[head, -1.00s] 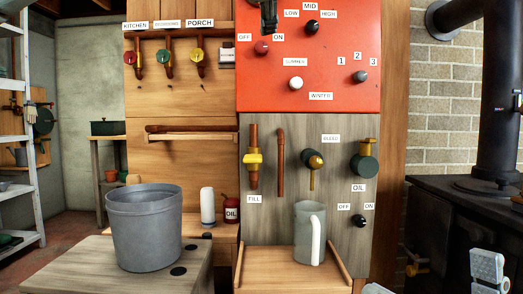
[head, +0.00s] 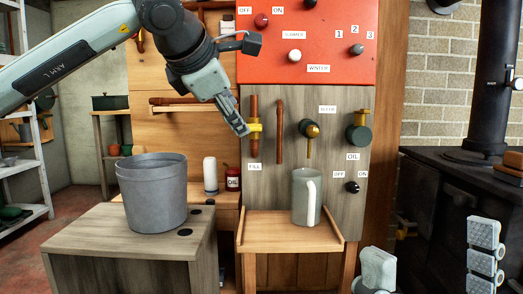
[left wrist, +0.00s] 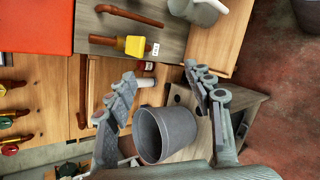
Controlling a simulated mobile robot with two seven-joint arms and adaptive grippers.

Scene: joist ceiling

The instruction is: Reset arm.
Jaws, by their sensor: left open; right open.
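My left gripper (head: 240,122) reaches in from the left in the head view, its fingertips beside the yellow-handled FILL valve (head: 255,127). In the left wrist view the left gripper (left wrist: 163,82) is open and nothing is between its fingers. That view shows the yellow valve handle (left wrist: 135,46) beyond the fingers, apart from them. My right gripper (head: 430,262) is open and empty at the lower right of the head view, with its two fingers wide apart.
A grey bucket (head: 152,195) stands on a wooden block (head: 85,225). A grey mug (head: 305,197) with a white handle stands on a wooden shelf (head: 265,226). A red panel (head: 330,50) with knobs is above. A black stove (head: 450,195) is at the right.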

